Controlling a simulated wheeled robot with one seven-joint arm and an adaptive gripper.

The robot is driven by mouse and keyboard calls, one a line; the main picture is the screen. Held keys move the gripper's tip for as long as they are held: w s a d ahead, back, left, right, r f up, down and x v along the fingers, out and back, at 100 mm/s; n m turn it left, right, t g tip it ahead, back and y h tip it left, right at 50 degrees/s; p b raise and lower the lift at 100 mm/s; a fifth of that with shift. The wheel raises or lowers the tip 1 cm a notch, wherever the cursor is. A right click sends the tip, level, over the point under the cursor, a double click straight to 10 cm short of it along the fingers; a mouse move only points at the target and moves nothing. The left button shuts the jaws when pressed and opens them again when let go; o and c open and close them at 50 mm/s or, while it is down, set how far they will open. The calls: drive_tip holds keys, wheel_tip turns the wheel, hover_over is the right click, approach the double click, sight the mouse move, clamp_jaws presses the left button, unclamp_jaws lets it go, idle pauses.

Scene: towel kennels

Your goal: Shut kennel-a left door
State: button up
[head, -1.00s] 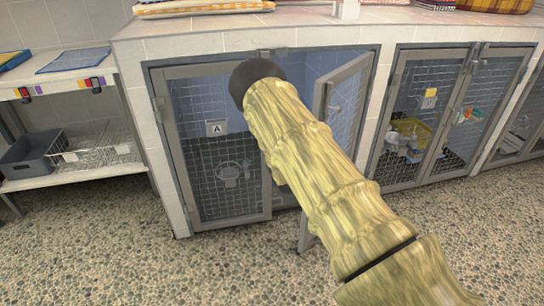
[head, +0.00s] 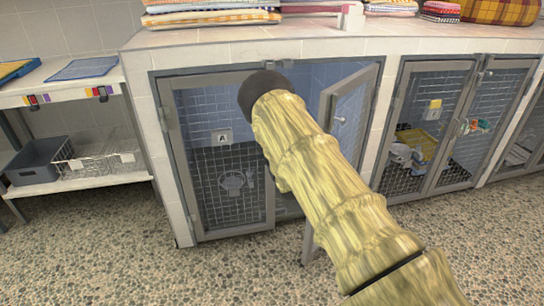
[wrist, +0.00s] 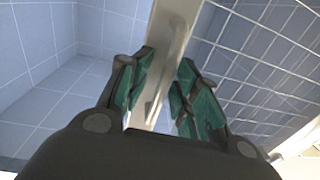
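Kennel A's left door (head: 203,190) is a grey-framed mesh door with an "A" label. In the head view it stands close to the kennel front line; it may be slightly ajar, as my arm covers its upper free edge. My gripper's body (head: 265,92) is at that upper right edge, with the fingers hidden in that view. In the wrist view, my gripper (wrist: 160,88) has its green-padded fingers on both sides of a light metal stile (wrist: 168,45), apparently closed on it. Mesh is on one side of the stile and blue tiled interior on the other.
Kennel A's right door (head: 355,105) is swung outward, its lower part behind my arm. The neighbouring kennel's mesh doors (head: 475,120) appear shut. A shelf unit (head: 85,182) stands left. Folded towels (head: 210,13) lie on the tiled top. The pebbled floor in front is clear.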

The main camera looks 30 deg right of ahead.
drive_tip(key=shift+s+a+f, duration=0.1)
drive_tip(key=shift+s+f, duration=0.05)
drive_tip(key=shift+s, duration=0.4)
drive_tip(key=s+a, duration=0.1)
drive_tip(key=s, duration=0.9)
drive_tip(key=shift+s+a, duration=0.35)
drive_tip(key=shift+s, duration=0.05)
drive_tip(key=s+a+f+g, duration=0.4)
drive_tip(key=s+f, duration=0.5)
drive_tip(key=s, duration=0.2)
drive_tip(key=s+a+f+g, duration=0.5)
drive_tip(key=s+f, duration=0.5)
drive_tip(key=s+a+f+g+y, duration=0.1)
drive_tip(key=s+a+g, duration=0.25)
drive_tip(key=s, duration=0.65)
drive_tip(key=s+a+f+n+g+y, duration=0.15)
drive_tip(key=s+a, duration=0.25)
drive_tip(key=s, duration=0.7)
drive_tip(key=s+a+f+g, duration=0.1)
drive_tip(key=s+a+g, duration=0.3)
drive_tip(key=s, duration=0.6)
wheel_tip(320, 180, up, 25)
drive_tip(key=p, duration=2.5)
